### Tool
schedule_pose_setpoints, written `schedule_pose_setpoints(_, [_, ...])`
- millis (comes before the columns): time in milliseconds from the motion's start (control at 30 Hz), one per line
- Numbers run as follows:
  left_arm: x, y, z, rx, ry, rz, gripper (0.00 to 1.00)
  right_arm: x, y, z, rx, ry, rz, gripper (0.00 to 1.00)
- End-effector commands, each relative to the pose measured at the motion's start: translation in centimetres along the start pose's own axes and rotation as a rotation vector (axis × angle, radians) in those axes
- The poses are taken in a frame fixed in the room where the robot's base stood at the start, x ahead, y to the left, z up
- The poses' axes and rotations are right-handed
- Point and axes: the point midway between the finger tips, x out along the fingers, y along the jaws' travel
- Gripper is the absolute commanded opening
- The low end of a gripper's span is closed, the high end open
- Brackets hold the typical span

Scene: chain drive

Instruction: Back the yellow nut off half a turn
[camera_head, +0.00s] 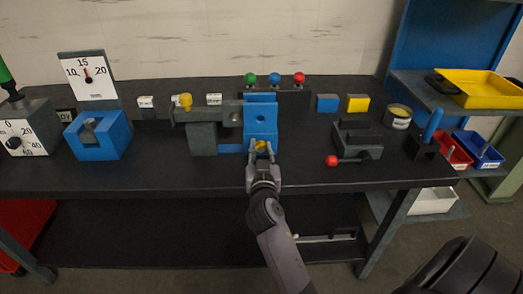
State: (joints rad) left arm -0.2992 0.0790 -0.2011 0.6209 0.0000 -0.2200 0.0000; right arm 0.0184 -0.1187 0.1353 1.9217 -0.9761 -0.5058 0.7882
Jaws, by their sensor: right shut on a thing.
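The yellow nut (261,146) sits low on the front of the blue upright block (260,117) at the middle of the bench. My right gripper (261,154) reaches up from the bottom of the view, and its two fingers are closed around the nut from the front. The fingers hide part of the nut, and its turned angle is too small to read. Another yellow part (184,101) is at the left end of the grey bar beside the blue block. My left gripper is not in view.
A grey clamp with a red-knobbed lever (333,160) stands right of the gripper. A blue cradle block (98,136) and dial gauges (87,76) stand at the left. Green, blue and red knobs (275,78) stand behind. The bench front is clear on both sides of my arm.

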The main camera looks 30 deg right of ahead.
Motion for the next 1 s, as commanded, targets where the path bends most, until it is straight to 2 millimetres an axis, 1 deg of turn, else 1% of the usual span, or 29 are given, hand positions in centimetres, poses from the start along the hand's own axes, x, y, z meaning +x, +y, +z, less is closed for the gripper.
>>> schedule_pose_setpoints(300, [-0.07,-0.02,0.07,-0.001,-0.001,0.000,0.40,0.04,-0.05,-0.12,-0.095,0.002,0.000,0.00])
schedule_pose_setpoints(733, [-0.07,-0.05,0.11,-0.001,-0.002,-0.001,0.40,0.05,-0.06,-0.16,-0.104,0.003,0.000,0.00])
schedule_pose_setpoints(767, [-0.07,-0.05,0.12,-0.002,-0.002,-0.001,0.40,0.05,-0.06,-0.17,-0.104,0.004,0.000,0.26])
schedule_pose_setpoints(1000, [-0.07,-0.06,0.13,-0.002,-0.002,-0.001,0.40,0.03,-0.07,-0.10,-0.103,0.002,0.000,0.42])
